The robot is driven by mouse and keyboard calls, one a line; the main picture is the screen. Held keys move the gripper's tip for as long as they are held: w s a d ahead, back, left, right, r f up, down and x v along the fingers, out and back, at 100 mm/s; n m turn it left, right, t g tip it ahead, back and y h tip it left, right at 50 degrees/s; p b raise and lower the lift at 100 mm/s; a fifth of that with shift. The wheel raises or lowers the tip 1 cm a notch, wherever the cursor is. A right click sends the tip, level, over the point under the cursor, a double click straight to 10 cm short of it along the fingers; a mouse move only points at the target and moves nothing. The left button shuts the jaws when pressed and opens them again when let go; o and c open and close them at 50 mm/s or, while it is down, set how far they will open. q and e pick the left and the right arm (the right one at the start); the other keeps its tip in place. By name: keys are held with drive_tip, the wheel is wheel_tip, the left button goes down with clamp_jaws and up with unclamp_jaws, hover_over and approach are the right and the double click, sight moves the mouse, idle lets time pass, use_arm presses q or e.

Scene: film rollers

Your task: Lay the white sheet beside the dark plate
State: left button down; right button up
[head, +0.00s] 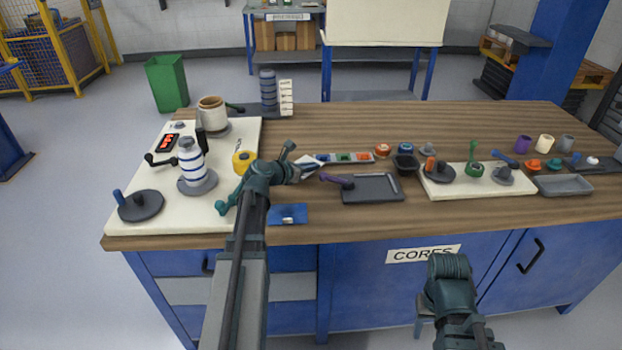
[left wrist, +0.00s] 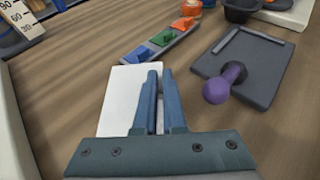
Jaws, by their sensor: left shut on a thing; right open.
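The white sheet (head: 308,166) is in the grip of my left gripper (head: 295,171). In the left wrist view the sheet (left wrist: 118,98) looks flat, with the shut fingers (left wrist: 153,80) over its right part. I cannot tell whether it touches the table. The dark plate (head: 372,196) lies on the wooden table to the right of the sheet. It also shows in the left wrist view (left wrist: 265,62), apart from the sheet. A purple-handled roller (head: 337,181) lies on the plate. My right arm shows low at the right, its fingertips unseen.
A tray of coloured pieces (head: 345,158) lies behind the sheet and plate. A white board (head: 135,212) with rollers is at the left. A blue pad (head: 275,212) lies near the front edge. Bare wood separates sheet and plate.

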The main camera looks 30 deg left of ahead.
sight(306, 176)
use_arm(q)
drive_tip(key=shift+f+b, duration=1.3)
drive_tip(key=shift+f, duration=0.3)
drive_tip(key=shift+f, duration=0.2)
drive_tip(key=c, duration=1)
unclamp_jaws()
drive_tip(key=shift+r, duration=0.15)
drive_tip(key=shift+s+r, duration=0.2)
drive_tip(key=shift+r, duration=0.05)
drive_tip(key=p+v, duration=0.4)
drive_tip(key=v, duration=0.7)
drive_tip(key=shift+p, duration=0.3)
drive_tip(key=shift+s+a, duration=0.15)
drive_tip(key=shift+s, duration=0.15)
